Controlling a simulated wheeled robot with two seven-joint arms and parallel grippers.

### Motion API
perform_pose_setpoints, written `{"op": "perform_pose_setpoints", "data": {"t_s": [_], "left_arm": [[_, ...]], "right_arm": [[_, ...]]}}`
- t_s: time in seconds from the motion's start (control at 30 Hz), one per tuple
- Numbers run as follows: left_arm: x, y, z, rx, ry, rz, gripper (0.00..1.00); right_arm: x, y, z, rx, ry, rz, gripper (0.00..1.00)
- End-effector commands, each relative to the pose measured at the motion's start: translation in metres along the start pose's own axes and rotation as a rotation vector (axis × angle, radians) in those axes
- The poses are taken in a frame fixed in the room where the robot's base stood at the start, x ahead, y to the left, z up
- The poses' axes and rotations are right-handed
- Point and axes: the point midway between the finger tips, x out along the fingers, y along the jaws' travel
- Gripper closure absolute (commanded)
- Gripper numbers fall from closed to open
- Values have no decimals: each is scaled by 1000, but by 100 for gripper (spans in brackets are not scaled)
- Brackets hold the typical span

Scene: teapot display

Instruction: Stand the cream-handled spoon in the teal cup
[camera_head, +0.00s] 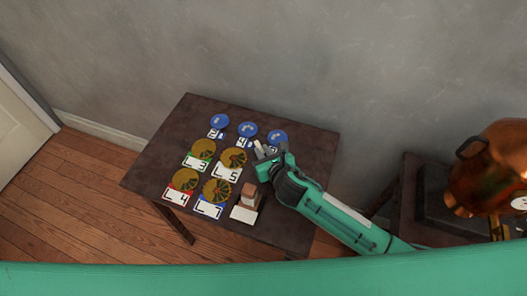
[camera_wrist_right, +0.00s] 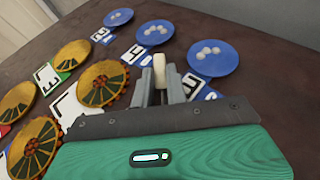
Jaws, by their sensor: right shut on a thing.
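My right gripper (camera_head: 263,152) reaches in from the lower right over the table's right half. It is shut on a cream piece (camera_wrist_right: 162,71), which shows between the two grey fingers (camera_wrist_right: 165,87) in the wrist view. The piece's pale tip (camera_head: 259,144) shows small in the head view. Only its upper end is clear, so I cannot tell whether it is a spoon's handle. I see no teal cup in either view. My left gripper is not in view.
The dark table (camera_head: 143,170) bears three blue discs (camera_head: 219,121) with pale lumps, several gold wheel-like discs (camera_head: 216,190) and number cards (camera_head: 179,196). A brown block (camera_head: 249,193) stands near a white card (camera_head: 243,214). A copper vessel (camera_head: 491,170) is at right.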

Motion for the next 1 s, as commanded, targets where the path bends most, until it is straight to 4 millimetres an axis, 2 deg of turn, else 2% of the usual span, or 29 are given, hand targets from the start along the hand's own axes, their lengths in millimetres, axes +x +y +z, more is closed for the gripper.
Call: {"op": "perform_pose_setpoints", "data": {"t_s": [0.13,0.17,0.23,0.27,0.57,0.67,0.77,1.0], "left_arm": [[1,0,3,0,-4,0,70],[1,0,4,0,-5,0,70],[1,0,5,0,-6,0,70],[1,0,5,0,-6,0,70],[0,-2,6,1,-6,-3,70],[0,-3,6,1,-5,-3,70],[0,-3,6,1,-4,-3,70],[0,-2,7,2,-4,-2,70]], "right_arm": [[1,0,-3,0,1,0,100],[1,0,-3,0,0,0,80],[1,0,-3,0,0,0,66],[1,0,-2,0,0,0,64],[0,0,0,0,0,0,64],[-6,0,0,-1,0,1,64],[-21,0,0,-1,1,0,64],[-71,0,0,-1,1,1,64]]}}
